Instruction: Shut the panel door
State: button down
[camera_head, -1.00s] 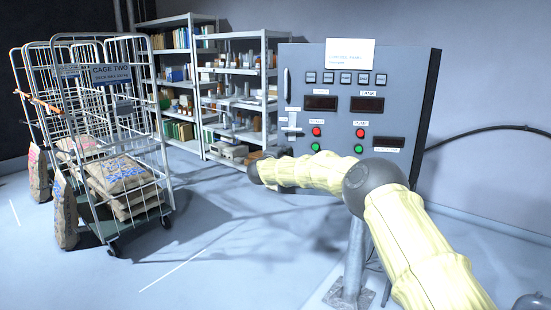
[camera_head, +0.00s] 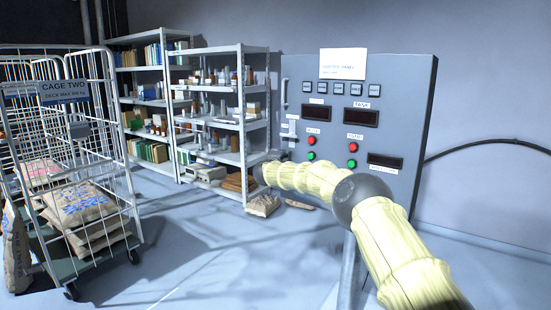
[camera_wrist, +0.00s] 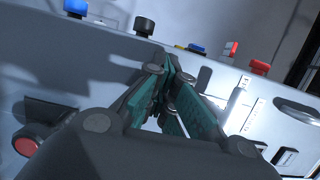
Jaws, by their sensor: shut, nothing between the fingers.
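The grey panel door (camera_head: 330,130) fills the front of the control cabinet, right of centre in the head view. It carries small square buttons, dark displays, red and green buttons and a pale upright handle (camera_head: 284,92) at its left edge. I cannot tell whether it stands slightly ajar. My arm in a pale yellow sleeve reaches towards its lower left, and the gripper itself is hidden there. In the wrist view my gripper (camera_wrist: 162,68) is shut and empty. Behind its fingertips a light panel surface (camera_wrist: 105,50) with blue, black and red knobs is close; contact cannot be told.
A wire roll cage (camera_head: 75,150) with sacks stands at the left. Metal shelving (camera_head: 240,125) with books and jars stands left of the cabinet. A sack (camera_head: 263,206) lies on the floor near the shelf foot.

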jog(key=shift+w+d, duration=0.15)
jog(key=shift+d, duration=0.05)
dwell(0.3)
